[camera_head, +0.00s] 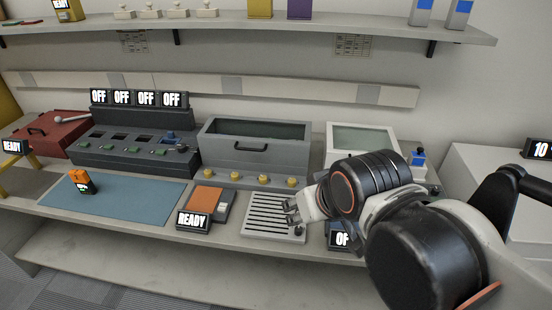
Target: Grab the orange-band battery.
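Behind the mat stands a dark four-slot charger (135,150) with OFF signs. The mat right of the block is clear.

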